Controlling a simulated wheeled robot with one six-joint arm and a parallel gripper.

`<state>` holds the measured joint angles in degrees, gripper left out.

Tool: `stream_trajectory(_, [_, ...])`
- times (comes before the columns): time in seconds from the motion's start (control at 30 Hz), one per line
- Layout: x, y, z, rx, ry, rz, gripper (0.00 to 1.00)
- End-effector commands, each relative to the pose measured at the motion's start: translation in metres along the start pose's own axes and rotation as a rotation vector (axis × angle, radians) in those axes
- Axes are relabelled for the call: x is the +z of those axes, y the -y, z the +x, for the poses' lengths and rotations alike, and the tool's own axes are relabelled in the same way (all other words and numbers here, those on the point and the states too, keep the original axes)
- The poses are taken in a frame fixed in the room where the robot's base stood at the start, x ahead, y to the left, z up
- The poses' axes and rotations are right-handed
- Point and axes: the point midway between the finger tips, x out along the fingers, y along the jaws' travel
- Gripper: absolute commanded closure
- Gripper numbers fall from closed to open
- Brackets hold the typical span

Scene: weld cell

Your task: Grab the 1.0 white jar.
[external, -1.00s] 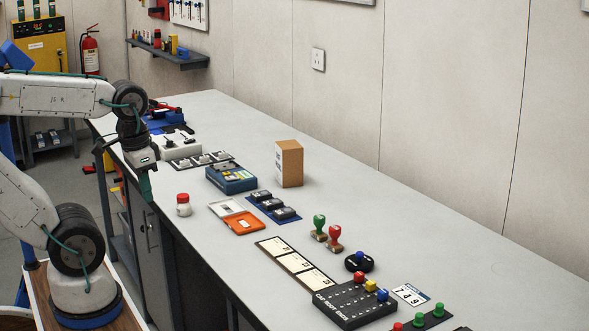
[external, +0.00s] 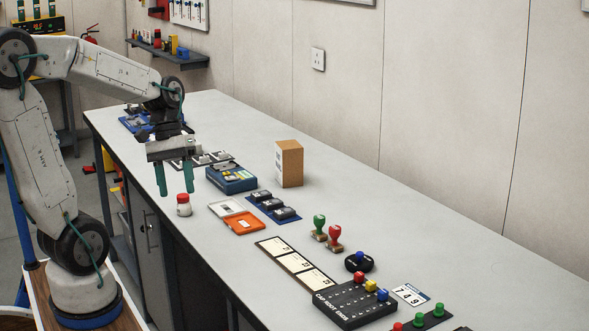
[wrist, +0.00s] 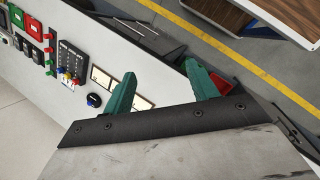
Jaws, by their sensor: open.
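A small white jar (external: 183,210) with a red lid stands upright near the bench's front edge in the external view. Any marking on it is too small to read. My gripper (external: 175,192) is open, its two green fingers pointing down. In the external view the fingertips appear just above and behind the jar, with the right finger close to its lid; the gap in depth is hard to judge. In the wrist view the green fingers (wrist: 160,70) are spread with nothing held between them, and I cannot make out the jar for certain.
A blue box (external: 232,179), an orange-and-white case (external: 243,224) and a brown carton (external: 289,164) stand on the bench (external: 370,215) to the jar's right. The bench's front edge is close to the jar.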

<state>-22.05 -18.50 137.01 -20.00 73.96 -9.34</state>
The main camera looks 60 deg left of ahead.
Motion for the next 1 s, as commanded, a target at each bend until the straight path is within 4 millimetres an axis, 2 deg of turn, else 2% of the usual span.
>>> stream_trajectory(0.03, [-0.02,0.004,0.0,0.049,0.041,-0.107,0.42])
stream_trajectory(0.17, [-0.068,0.016,-0.001,0.188,0.128,-0.355,0.42])
stream_trajectory(0.27, [-0.108,0.033,-0.002,0.304,0.193,-0.543,0.42])
stream_trajectory(0.37, [-0.147,0.059,-0.001,0.427,0.256,-0.73,0.42])
stream_trajectory(0.47, [-0.186,0.093,0.002,0.558,0.317,-0.91,0.42])
stream_trajectory(0.6, [-0.23,0.147,0.009,0.736,0.394,-1.13,0.42])
stream_trajectory(0.7, [-0.251,0.179,0.014,0.836,0.432,-1.24,0.42])
stream_trajectory(0.8, [-0.262,0.201,0.018,0.901,0.457,-1.308,0.42])
stream_trajectory(0.9, [-0.268,0.211,0.02,0.935,0.469,-1.341,0.42])
stream_trajectory(1.0, [-0.271,0.208,0.025,0.942,0.474,-1.348,0.42])
